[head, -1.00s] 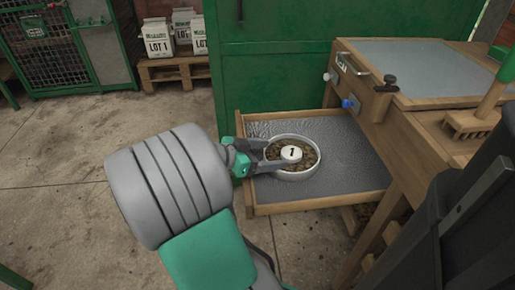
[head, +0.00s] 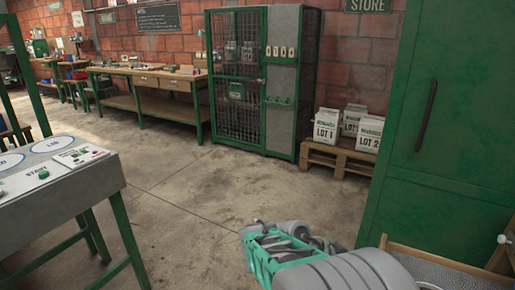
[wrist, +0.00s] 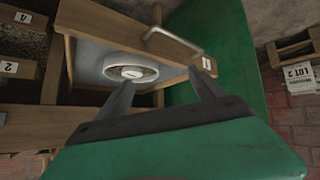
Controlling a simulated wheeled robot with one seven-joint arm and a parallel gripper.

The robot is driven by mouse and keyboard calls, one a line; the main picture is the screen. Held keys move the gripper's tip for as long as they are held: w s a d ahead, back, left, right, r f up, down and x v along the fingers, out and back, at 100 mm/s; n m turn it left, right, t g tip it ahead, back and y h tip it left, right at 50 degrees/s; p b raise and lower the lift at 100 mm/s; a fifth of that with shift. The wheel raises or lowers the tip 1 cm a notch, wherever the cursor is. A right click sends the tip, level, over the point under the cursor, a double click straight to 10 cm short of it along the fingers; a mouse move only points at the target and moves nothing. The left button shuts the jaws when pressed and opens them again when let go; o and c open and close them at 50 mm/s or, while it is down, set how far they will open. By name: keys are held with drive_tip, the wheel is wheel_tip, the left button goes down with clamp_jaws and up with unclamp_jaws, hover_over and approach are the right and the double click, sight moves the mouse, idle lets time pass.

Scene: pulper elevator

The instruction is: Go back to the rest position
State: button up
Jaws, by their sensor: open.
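My gripper (wrist: 162,88) is open and empty in the wrist view, its two fingers spread apart. In the head view my arm reaches in at the bottom right, with a grey rounded link and a green part low in front. The fingertips cannot be made out clearly there. A wooden tray edge (head: 445,262) shows at the bottom right corner.
A tall green cabinet (head: 440,140) stands at the right. White lot bags (head: 328,126) sit on a pallet (head: 338,158), beside a mesh locker (head: 237,85). A grey-topped table (head: 70,185) with a start button is at the left. The concrete floor between is clear.

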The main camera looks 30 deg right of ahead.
drive_tip(key=w+a+r+n+t+y+p, duration=0.3)
drive_tip(key=w+a+r+n+t+p, duration=0.1)
drive_tip(key=w+a+r+n+p, duration=0.45)
drive_tip(key=a+r+n+t+y+p, duration=0.1)
drive_tip(key=a+r+n+y+p, duration=0.2)
drive_tip(key=a+r+n+p, duration=0.2)
drive_tip(key=w+a+r+n+t+y+p, duration=0.1)
drive_tip(key=a+r+n+y+p, duration=0.1)
drive_tip(key=a+r+n+p, duration=0.4)
drive_tip(key=a+r+p, duration=0.1)
drive_tip(key=a+r, duration=0.4)
drive_tip(key=a, duration=0.6)
drive_tip(key=shift+t+y, duration=0.4)
drive_tip(key=shift+w+r, duration=0.1)
drive_tip(key=shift+r, duration=0.05)
